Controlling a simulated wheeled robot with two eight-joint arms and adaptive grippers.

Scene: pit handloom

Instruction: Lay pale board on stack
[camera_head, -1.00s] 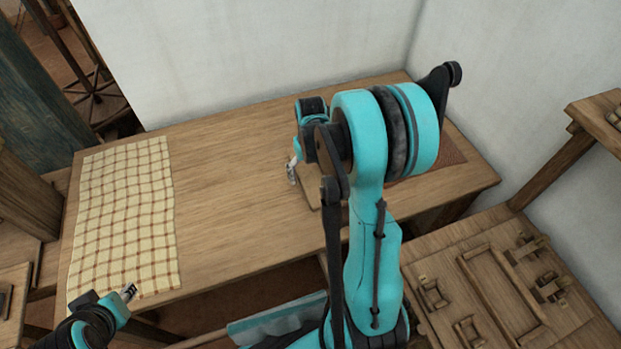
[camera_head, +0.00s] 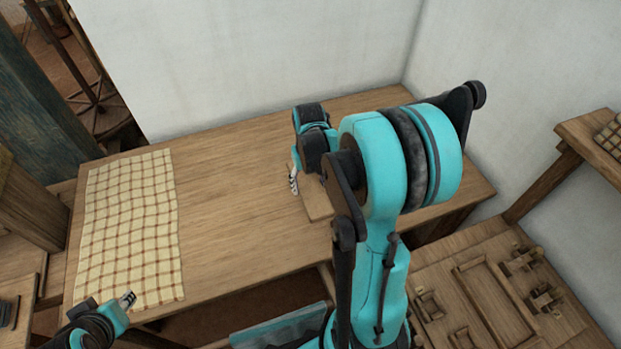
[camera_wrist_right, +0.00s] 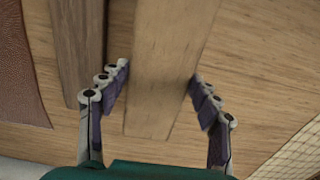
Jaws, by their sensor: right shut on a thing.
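The pale board (camera_wrist_right: 165,70) lies between the two fingers of my right gripper (camera_wrist_right: 160,88) in the right wrist view, and the gripper is shut on it. In the head view, this gripper (camera_head: 294,181) is over the table, with part of the pale board (camera_head: 317,205) showing beside it. A second brown wooden piece (camera_wrist_right: 75,45) is beside the held board in the wrist view; I cannot tell whether it is the stack. My right arm hides that area in the head view. My left gripper (camera_head: 128,300) is near the checked cloth's front edge; its jaw opening is unclear.
The wooden table (camera_head: 235,200) has clear room in its middle. A checked cloth (camera_head: 130,230) covers its left end. A reddish-brown mat (camera_wrist_right: 18,75) shows in the wrist view. A lower bench with wooden fittings (camera_head: 490,290) stands at right. White walls stand behind.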

